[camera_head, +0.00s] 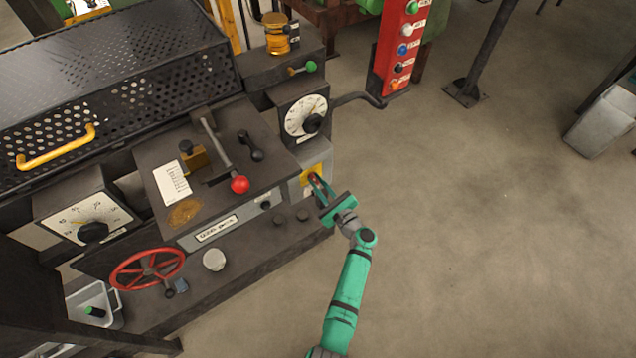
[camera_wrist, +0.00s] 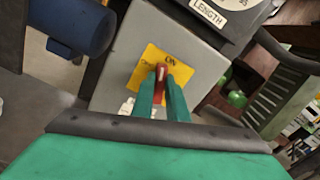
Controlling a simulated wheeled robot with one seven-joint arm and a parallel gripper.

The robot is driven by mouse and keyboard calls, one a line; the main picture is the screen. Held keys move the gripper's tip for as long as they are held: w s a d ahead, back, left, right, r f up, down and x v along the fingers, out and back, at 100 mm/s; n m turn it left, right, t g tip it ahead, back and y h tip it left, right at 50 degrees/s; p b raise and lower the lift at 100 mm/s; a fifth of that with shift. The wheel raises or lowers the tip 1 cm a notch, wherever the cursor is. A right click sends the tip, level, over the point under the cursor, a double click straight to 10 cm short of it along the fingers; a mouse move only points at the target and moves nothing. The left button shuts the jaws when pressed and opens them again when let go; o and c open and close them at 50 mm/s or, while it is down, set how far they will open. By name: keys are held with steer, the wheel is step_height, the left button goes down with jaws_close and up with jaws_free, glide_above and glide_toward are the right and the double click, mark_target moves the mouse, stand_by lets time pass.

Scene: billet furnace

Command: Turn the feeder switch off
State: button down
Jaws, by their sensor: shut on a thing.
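The feeder switch is a small red lever (camera_wrist: 161,72) on a yellow plate (camera_wrist: 148,62) marked "ON", set on a grey box (camera_wrist: 205,75). In the head view the yellow plate (camera_head: 311,173) is on the machine's right end, below the white dial. My gripper (camera_head: 315,183) reaches it from the lower right. In the wrist view my green fingers (camera_wrist: 160,92) are closed on the red lever, one on each side. The red tip shows between them, near the "ON" label. The lower part of the lever and plate is hidden by the fingers.
A red-knobbed lever (camera_head: 239,184) is to the left. A red button post (camera_head: 397,45) stands behind.

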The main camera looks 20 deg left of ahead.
steer(key=n, duration=0.7)
steer(key=shift+s+a+f, duration=0.1)
steer(key=shift+s+f, duration=0.1)
steer(key=shift+s, duration=0.05)
steer(key=n, duration=0.6)
steer(key=shift+f, duration=0.2)
steer(key=shift+n, duration=0.4)
steer(key=c, duration=1.7)
jaws_free()
steer(key=shift+c, duration=0.2)
steer(key=v, duration=1)
steer(key=shift+s+d, duration=0.2)
steer(key=shift+d, duration=0.15)
steer(key=shift+s, duration=0.1)
